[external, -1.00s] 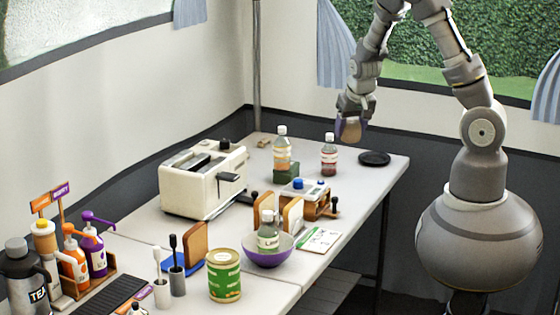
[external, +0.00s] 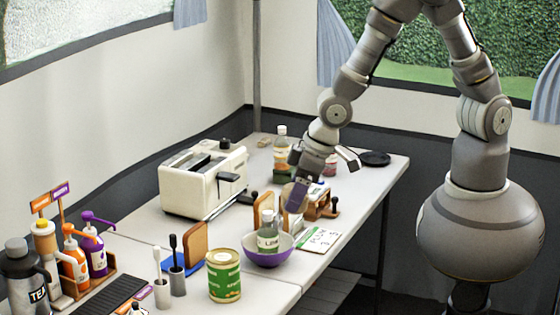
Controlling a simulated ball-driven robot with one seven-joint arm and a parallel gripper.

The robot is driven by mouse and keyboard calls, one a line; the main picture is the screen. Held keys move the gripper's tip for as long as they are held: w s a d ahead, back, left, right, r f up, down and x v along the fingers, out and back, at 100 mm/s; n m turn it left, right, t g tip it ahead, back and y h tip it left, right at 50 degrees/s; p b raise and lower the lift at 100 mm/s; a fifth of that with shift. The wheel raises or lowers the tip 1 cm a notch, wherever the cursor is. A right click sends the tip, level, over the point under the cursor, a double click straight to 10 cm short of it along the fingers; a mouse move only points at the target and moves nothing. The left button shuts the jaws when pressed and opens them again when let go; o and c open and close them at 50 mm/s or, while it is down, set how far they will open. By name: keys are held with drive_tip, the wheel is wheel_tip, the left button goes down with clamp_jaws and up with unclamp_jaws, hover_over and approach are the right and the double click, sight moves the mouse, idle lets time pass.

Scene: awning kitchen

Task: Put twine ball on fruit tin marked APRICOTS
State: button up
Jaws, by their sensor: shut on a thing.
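A fruit tin (external: 224,281) with a green label and a pale gold top stands upright near the front of the table. Its lettering is too small to read for certain. My gripper (external: 297,196) points down above the middle of the table, behind and to the right of the tin, near the toast racks. The gripper is well apart from the tin.
A purple bowl (external: 269,258) holding a bottle (external: 268,236) stands right of the tin. The toaster (external: 203,182) and pump bottles (external: 76,261) stand further left. A card (external: 319,238) lies by the right edge.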

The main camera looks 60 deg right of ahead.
wheel_tip(320, 180, down, 4)
drive_tip(key=shift+d+f, duration=0.1)
drive_tip(key=shift+w+f, duration=0.15)
drive_tip(key=shift+f, duration=0.15)
drive_tip(key=b, duration=0.3)
hover_over(215, 255)
drive_tip(key=s, duration=0.2)
drive_tip(key=shift+w+d+f, duration=0.15)
drive_tip(key=shift+f, duration=0.35)
drive_tip(key=shift+w+d+f, duration=0.1)
drive_tip(key=shift+d+f, duration=0.05)
drive_tip(key=shift+f, duration=0.35)
drive_tip(key=shift+f+b, duration=0.7)
drive_tip(key=shift+f, duration=0.9)
drive_tip(key=shift+f, duration=0.2)
drive_tip(key=o, duration=1.1)
drive_tip(key=shift+c, duration=0.2)
drive_tip(key=shift+r, duration=0.1)
